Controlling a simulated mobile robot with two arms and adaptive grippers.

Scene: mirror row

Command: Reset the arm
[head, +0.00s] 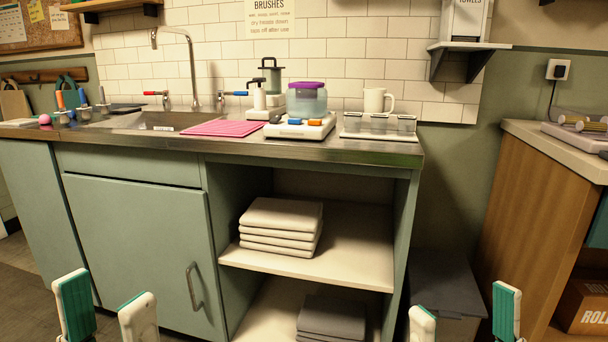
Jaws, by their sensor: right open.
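My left gripper (105,306) shows at the bottom left, in front of the green cabinet door. Its two fingers, white with green pads, stand apart with nothing between them. My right gripper (464,314) shows at the bottom right, in front of the dark bin beside the counter. Its fingers are also apart and empty. Both grippers are below the counter top level in the picture, and only their finger ends show. The arms behind them are out of view.
A metal counter (375,151) with a sink (155,121) holds a pink mat (222,128), a purple-lidded tub (307,101) and a white mug (376,100). Folded cloths (281,226) lie on the open shelf (350,260). A wooden-sided bench (530,210) stands at right.

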